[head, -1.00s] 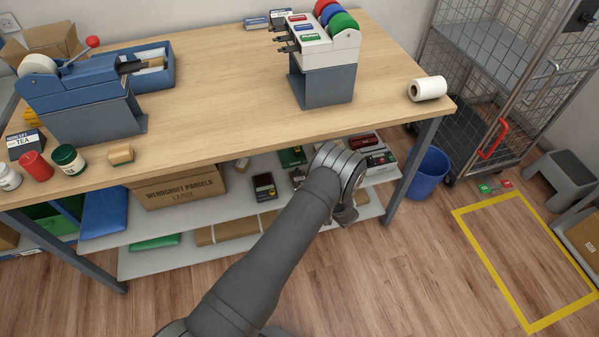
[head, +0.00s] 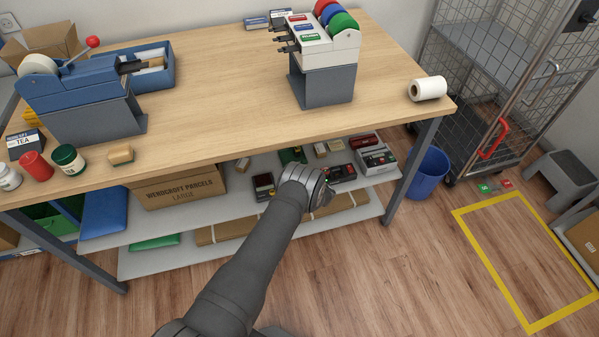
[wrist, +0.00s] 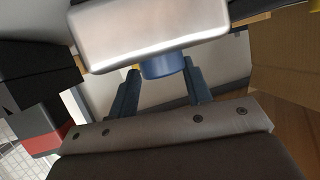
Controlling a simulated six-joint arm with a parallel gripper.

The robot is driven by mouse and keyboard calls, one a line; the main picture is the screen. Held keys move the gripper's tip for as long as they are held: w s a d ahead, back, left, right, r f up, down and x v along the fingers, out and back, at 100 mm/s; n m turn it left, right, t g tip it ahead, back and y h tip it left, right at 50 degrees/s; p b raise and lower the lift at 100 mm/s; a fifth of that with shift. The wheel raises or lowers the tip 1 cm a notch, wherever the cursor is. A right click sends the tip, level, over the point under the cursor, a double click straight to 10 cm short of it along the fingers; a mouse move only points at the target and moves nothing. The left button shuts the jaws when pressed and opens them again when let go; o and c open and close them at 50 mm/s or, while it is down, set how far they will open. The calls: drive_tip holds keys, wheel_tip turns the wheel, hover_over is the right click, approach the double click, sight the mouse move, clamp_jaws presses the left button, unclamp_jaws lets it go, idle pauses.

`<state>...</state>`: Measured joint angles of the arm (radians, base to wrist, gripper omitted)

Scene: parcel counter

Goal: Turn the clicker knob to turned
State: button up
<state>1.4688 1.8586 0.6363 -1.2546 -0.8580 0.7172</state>
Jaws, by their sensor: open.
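I cannot pick out the clicker knob for certain. In the wrist view a shiny silver block (wrist: 150,35) fills the top middle, with a short blue cylinder (wrist: 162,67) under its lower edge. My gripper (wrist: 160,84) has two dark blue fingers apart, one on each side of that cylinder's line; I cannot tell whether they touch it. In the head view my wrist hangs in front of the lower shelf, its fingers mostly hidden. Beside it on the shelf are a dark device with red parts (head: 341,172) and a grey device (head: 376,160).
The wooden counter (head: 215,100) stands above the lower shelf (head: 150,262). A cardboard box (head: 180,189) is left of my arm. A blue bin (head: 428,172) is to the right. In the wrist view a brown panel (wrist: 285,65) and a dark red-edged thing (wrist: 35,125) flank the fingers.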

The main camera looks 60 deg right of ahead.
clamp_jaws()
drive_tip(key=shift+d+n+t+y, duration=0.1)
drive_tip(key=shift+n+t+y, duration=0.3)
drive_tip(key=shift+n+y, duration=0.25)
